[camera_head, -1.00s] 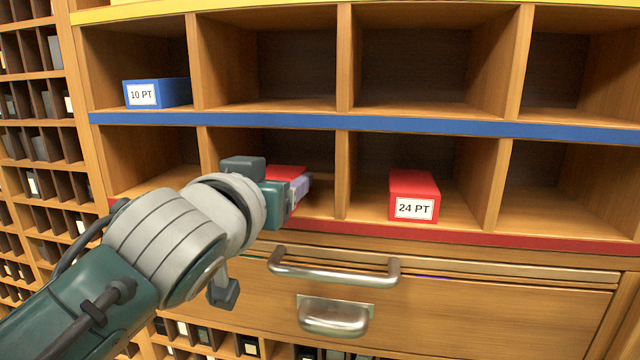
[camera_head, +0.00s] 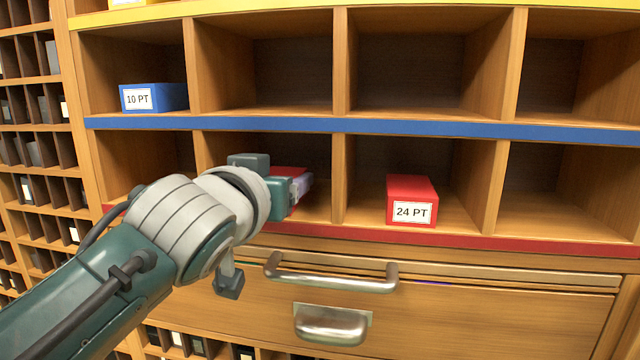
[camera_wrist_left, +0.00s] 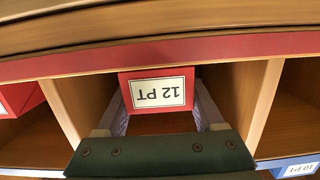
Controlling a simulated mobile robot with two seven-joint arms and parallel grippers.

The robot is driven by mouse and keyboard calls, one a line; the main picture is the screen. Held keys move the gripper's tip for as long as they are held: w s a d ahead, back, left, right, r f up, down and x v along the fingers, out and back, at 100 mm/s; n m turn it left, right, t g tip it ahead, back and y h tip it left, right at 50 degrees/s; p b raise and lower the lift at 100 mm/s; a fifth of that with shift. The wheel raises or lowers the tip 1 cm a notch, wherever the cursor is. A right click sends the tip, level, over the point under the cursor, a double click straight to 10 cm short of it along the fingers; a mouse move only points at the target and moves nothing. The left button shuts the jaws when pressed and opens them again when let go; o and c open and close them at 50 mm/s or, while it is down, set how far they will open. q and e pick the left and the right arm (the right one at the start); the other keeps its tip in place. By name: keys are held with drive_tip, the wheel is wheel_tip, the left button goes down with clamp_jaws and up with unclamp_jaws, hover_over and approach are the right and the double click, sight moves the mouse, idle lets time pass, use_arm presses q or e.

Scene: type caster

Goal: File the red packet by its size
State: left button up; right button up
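The red packet (camera_wrist_left: 158,92), labelled 12 PT, shows in the left wrist view, where its label is upside down. In the head view only a strip of its red top (camera_head: 288,172) shows; its label is hidden by my gripper. It is at the mouth of the second compartment from the left above the red strip. My left gripper (camera_wrist_left: 160,105) has a finger along each side of the packet and looks shut on it. The gripper also shows in the head view (camera_head: 301,188). Whether the packet touches the shelf floor is unclear. My right gripper is not in view.
A red 24 PT packet (camera_head: 411,201) sits in the compartment to the right. A blue 10 PT packet (camera_head: 153,97) sits in the upper left compartment. A drawer handle (camera_head: 331,274) juts out below. Wooden dividers flank the packet's compartment.

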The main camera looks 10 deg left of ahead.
use_arm(q)
drive_tip(key=o, duration=0.4)
drive_tip(key=shift+r, duration=0.1)
drive_tip(key=shift+o, duration=0.3)
drive_tip(key=shift+f, duration=0.2)
drive_tip(key=shift+s+r+p, duration=0.2)
drive_tip(key=shift+s+p, duration=0.2)
drive_tip(key=shift+s, duration=0.1)
drive_tip(key=s+r+p, duration=0.1)
drive_tip(key=s+p, duration=0.2)
drive_tip(key=s, duration=0.5)
drive_tip(key=shift+s+a+r, duration=0.15)
drive_tip(key=shift+s, duration=0.25)
